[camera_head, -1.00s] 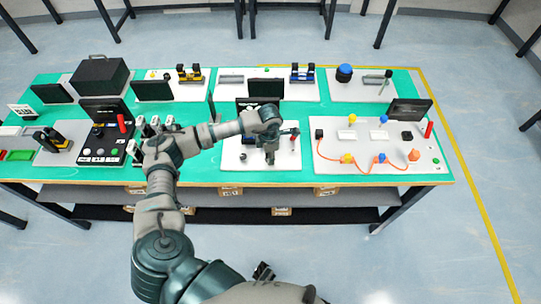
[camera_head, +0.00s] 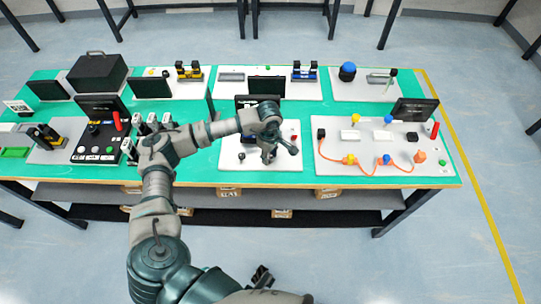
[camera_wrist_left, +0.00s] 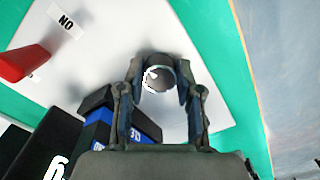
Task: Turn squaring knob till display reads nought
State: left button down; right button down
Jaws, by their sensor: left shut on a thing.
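My left gripper (camera_head: 268,154) reaches down over the middle white panel (camera_head: 232,165). In the left wrist view the left gripper (camera_wrist_left: 160,92) is shut on a dark round knob (camera_wrist_left: 158,62), one finger at each side, with a pale patch between them. In the head view my gripper hides this knob. A dark display (camera_head: 256,100) stands behind the panel, partly covered by my arm; its reading is not legible. A large white digit like a 6 shows on a black face (camera_wrist_left: 57,165) in the wrist view, cut off by the edge.
A panel with an orange cable (camera_head: 372,170) is to the right, a black control box (camera_head: 98,145) to the left.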

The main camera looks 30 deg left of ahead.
pick_arm(q)
jog(key=shift+w+a+r+m, duration=0.15)
jog(key=shift+r+m, duration=0.05)
jog(key=shift+m, duration=0.5)
pick_arm(e)
jog(key=shift+r, duration=0.8)
pick_arm(q)
jog(key=c, duration=0.9)
grip_release()
jog(key=shift+o, duration=0.7)
jog(key=shift+f, duration=0.15)
pick_arm(e)
jog(key=shift+a+r, duration=0.1)
pick_arm(q)
notch_tip(320, 180, up, 12)
jog(key=shift+a, duration=0.15)
jog(key=shift+f, duration=0.1)
